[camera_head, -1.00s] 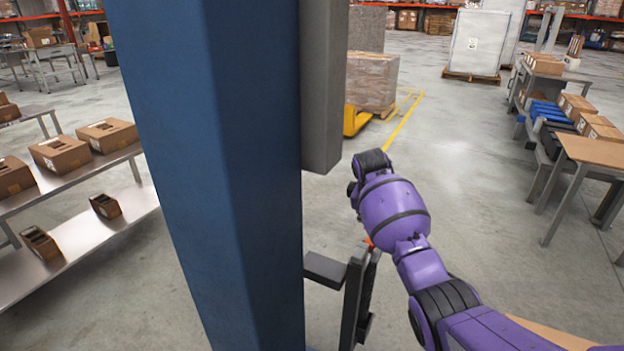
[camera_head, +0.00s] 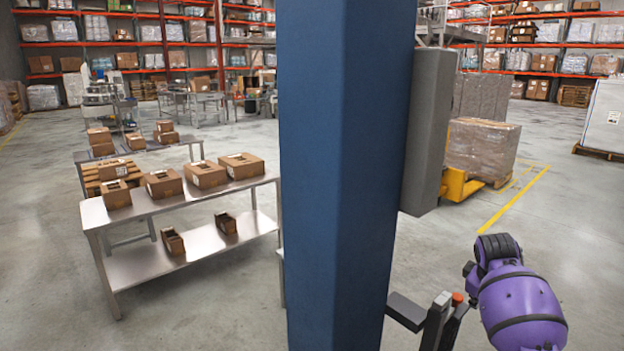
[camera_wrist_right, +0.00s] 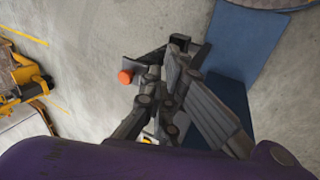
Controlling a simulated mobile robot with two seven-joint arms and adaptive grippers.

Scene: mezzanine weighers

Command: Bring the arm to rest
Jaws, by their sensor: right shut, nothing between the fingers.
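My right gripper (camera_wrist_right: 168,92) shows in the right wrist view, its dark fingers closed together with nothing held. The purple wrist housing fills the bottom of that view. In the head view, my purple right arm (camera_head: 522,308) enters at the lower right, and I cannot make out its gripper there. A dark bracket with an orange knob (camera_head: 457,298) stands left of the arm. The orange knob also shows in the right wrist view (camera_wrist_right: 125,77), left of the fingers; I cannot tell the gap. My left arm and gripper are out of view.
A blue column (camera_head: 340,180) with a grey box (camera_head: 430,130) on its side blocks the middle of the head view. A steel table (camera_head: 150,205) with several cartons is left. A yellow pallet truck (camera_head: 462,186) with a wrapped load stands beyond. Open floor lies between.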

